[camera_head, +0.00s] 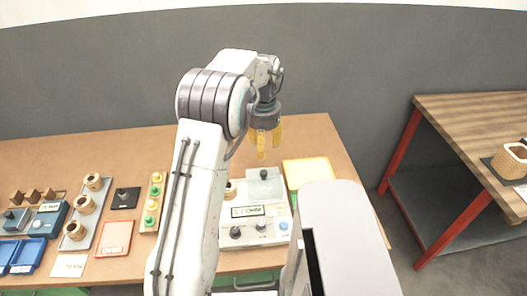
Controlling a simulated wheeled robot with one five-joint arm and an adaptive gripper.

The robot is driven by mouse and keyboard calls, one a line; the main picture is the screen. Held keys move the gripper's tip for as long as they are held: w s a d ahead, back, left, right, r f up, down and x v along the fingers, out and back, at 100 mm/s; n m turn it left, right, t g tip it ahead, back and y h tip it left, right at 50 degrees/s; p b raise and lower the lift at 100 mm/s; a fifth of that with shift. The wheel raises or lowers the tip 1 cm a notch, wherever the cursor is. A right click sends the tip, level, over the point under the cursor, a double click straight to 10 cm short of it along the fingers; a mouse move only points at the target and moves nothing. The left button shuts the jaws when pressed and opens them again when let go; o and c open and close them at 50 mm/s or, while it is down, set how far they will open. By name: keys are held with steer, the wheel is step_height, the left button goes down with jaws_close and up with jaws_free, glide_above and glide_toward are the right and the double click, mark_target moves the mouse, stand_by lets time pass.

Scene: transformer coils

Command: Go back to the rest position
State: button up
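My gripper (266,146) hangs from the end of my raised white arm, with its yellow fingers pointing down. The fingers look spread, with a gap between them and nothing visible in it. It is above the back part of the wooden table (150,147), clear of the things on it. My arm hides part of the table's middle.
A white device (255,226) with knobs stands below my gripper, beside a yellow-rimmed tray (307,170). Copper coils (85,204), a button panel (153,203), an orange-rimmed tray (114,238) and blue bins (28,254) lie left. A second table (465,125) with red legs stands right.

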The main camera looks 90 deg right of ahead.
steer(key=shift+r, duration=0.15)
stand_by(0.8)
steer(key=a+f+n, duration=0.1)
steer(key=w+a+f+n, duration=0.1)
steer(key=a+f, duration=0.1)
steer(key=a+f+n+y, duration=0.1)
steer(key=f, duration=0.1)
steer(key=shift+w+a+f, duration=0.15)
steer(key=shift+w+a, duration=0.05)
steer(key=shift+w, duration=0.05)
steer(key=w+a+r+n, duration=0.4)
steer(key=w+a+n, duration=0.1)
steer(key=w+a, duration=0.55)
steer(key=w+a+r+n, duration=0.35)
steer(key=w+a, duration=0.55)
steer(key=w, duration=0.3)
steer(key=w+a+r+n+t, duration=0.2)
steer(key=a+n, duration=0.5)
steer(key=a, duration=0.4)
steer(key=w+a+r+n+t+h, duration=0.1)
steer(key=w+a+r+n, duration=0.4)
steer(key=a, duration=0.6)
steer(key=w+n+t, duration=0.1)
steer(key=w+n, duration=0.1)
steer(key=shift+a+n, duration=0.2)
steer(key=shift+n, duration=0.15)
